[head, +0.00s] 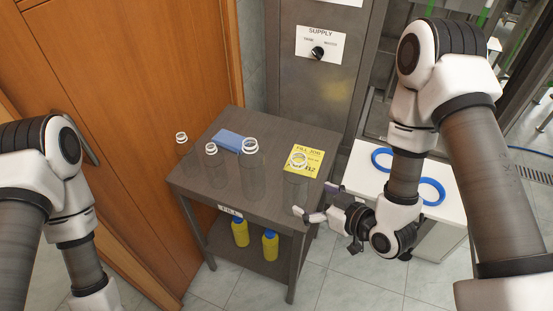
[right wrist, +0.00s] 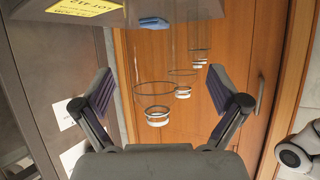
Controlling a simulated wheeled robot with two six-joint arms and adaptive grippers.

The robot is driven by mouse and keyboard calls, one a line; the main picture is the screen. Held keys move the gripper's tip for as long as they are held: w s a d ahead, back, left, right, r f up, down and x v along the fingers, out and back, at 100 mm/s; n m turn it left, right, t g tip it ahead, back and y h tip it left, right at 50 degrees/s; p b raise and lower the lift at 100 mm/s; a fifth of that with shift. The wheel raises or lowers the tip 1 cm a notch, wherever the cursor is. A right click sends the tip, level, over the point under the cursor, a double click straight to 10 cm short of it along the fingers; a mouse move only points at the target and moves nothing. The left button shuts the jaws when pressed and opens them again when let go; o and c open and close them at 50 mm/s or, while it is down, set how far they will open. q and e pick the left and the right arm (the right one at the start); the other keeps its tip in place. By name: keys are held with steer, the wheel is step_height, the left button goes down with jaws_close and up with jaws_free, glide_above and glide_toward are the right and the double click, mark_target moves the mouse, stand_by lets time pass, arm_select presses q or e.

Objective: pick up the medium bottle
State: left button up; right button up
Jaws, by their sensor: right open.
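Several clear bottles with white necks stand upright on the dark table (head: 200,179). The tallest-looking bottle (head: 251,176) is in the middle, and two others, a bottle (head: 212,162) and a bottle (head: 183,149), stand to its left. Another clear bottle (head: 296,186) stands at the right, by a yellow note. I cannot tell for sure which is the medium one. My right gripper (head: 314,200) is open and empty at the table's right edge, close to this right bottle. In the right wrist view the open fingers (right wrist: 165,98) flank clear bottle outlines ahead. My left gripper is out of view.
Yellow bottles (head: 240,232) stand on the lower shelf. A white surface with blue rings (head: 431,191) is right of the table. A wooden door (head: 130,100) is at the left.

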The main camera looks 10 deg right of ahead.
mark_target(307, 181)
steer(key=w+r, duration=0.2)
steer(key=w, duration=0.1)
steer(key=shift+a+r+p, duration=0.2)
steer(key=shift+r+p, duration=0.1)
steer(key=shift+w+a+r+t+p, duration=0.1)
steer(key=shift+w+a+t+p, duration=0.1)
steer(key=shift+t+p, duration=0.15)
steer(key=p+x, duration=0.1)
steer(key=x, duration=0.4)
steer(key=shift+w+a+p, duration=0.2)
steer(key=shift+w+p, duration=0.1)
steer(key=shift+p, duration=0.05)
steer(key=shift+w+a, duration=0.1)
steer(key=shift+w, duration=0.05)
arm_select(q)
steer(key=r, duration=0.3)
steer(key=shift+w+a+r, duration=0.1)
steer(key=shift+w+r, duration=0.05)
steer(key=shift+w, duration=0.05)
arm_select(e)
steer(key=c, duration=1)
